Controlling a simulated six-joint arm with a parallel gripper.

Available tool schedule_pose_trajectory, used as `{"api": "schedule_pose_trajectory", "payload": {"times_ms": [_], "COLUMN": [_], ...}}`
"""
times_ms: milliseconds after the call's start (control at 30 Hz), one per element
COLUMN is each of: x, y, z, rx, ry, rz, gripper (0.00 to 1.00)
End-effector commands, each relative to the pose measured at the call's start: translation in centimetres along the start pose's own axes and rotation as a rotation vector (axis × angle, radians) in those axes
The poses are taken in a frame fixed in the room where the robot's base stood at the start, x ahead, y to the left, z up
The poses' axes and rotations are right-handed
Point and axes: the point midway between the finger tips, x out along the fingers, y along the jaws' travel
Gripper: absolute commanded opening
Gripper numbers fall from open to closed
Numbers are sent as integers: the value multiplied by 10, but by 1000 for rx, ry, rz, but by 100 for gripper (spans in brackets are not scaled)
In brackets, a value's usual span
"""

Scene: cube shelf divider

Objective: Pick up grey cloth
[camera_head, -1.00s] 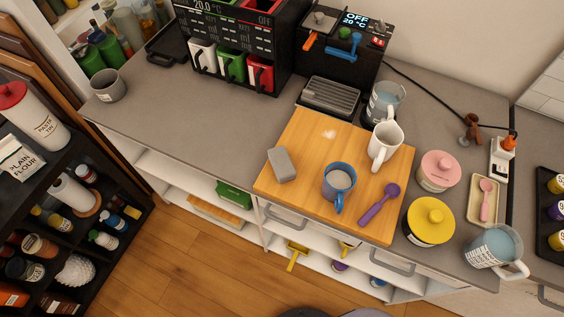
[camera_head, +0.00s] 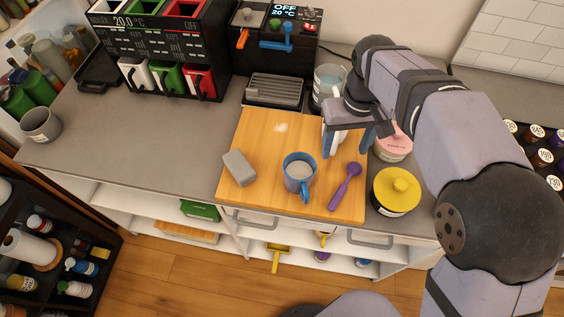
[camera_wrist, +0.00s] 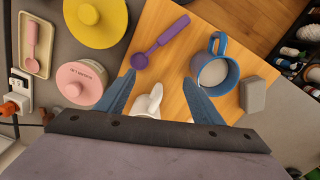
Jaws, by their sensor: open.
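The grey cloth (camera_head: 239,167) is a small block-like grey piece lying on the left part of the wooden board (camera_head: 257,130). In the wrist view the grey cloth (camera_wrist: 253,95) lies at the right, beyond the blue mug. My gripper (camera_head: 347,148) is open above the right side of the board, around or over the white mug, well to the right of the cloth. In the wrist view my gripper's blue fingers (camera_wrist: 165,82) are spread apart with no cloth between them. The white mug (camera_wrist: 149,101) is partly hidden by the gripper.
A blue mug (camera_head: 299,176) with pale contents stands between the cloth and my gripper. A purple spoon (camera_head: 345,187) lies to its right. A yellow-lidded pot (camera_head: 396,190) and a pink-lidded pot (camera_head: 394,145) stand right of the board.

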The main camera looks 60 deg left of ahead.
Motion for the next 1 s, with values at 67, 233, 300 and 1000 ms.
{"api": "schedule_pose_trajectory", "payload": {"times_ms": [67,233,300,1000], "x": [5,9,12,39], "y": [-53,-140,-169,-240], "z": [-20,-35,-36,-27], "rx": [-113,-286,-341,-470], "ry": [1,3,3,-4], "rz": [0,-1,-1,-2], "gripper": [61,61,61,61]}}
